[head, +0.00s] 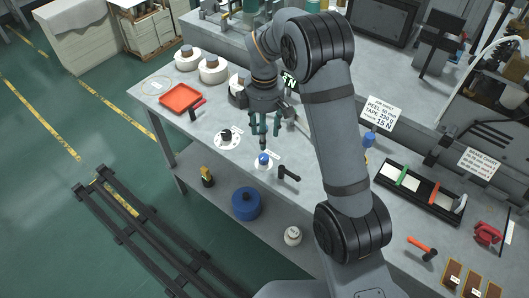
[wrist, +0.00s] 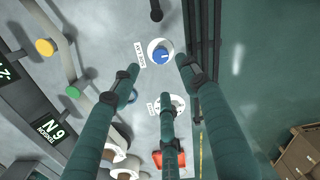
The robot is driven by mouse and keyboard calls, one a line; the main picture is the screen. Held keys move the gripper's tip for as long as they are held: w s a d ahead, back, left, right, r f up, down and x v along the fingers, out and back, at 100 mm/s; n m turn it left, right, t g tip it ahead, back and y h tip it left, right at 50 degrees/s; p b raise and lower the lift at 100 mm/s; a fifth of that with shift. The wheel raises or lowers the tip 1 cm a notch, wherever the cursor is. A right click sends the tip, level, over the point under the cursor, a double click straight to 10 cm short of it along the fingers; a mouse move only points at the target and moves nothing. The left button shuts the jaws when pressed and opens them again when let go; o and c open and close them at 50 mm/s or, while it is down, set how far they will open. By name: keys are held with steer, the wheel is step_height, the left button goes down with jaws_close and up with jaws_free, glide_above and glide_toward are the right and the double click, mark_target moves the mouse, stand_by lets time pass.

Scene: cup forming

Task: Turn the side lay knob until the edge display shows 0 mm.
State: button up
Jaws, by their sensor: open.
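The blue knob (head: 264,158) sits on a round white dial on the bench, near its front edge. In the wrist view the blue knob (wrist: 161,55) has a white line on it, with an upside-down label that seems to read "SIDE LAY". My gripper (head: 264,128) is open and empty above the bench, its fingers spread and pointing down, apart from the knob. In the wrist view the knob lies beyond my fingertips (wrist: 161,76). A dark display (wrist: 4,72) is cut off at the left edge, so its value cannot be read.
A tension display (wrist: 50,130) shows upside down. A black knob on a white dial (head: 227,134) stands left of the blue knob. A black handle (head: 288,173) stands close to its right. A red tray (head: 181,98) and white reels (head: 213,70) are farther left.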

mark_target(263, 156)
step_height(263, 156, down, 10)
steer(key=shift+a+f+p, duration=0.15)
steer(key=shift+f+p, duration=0.1)
steer(key=shift+p, duration=0.4)
steer(key=shift+c, duration=0.7)
jaws_close()
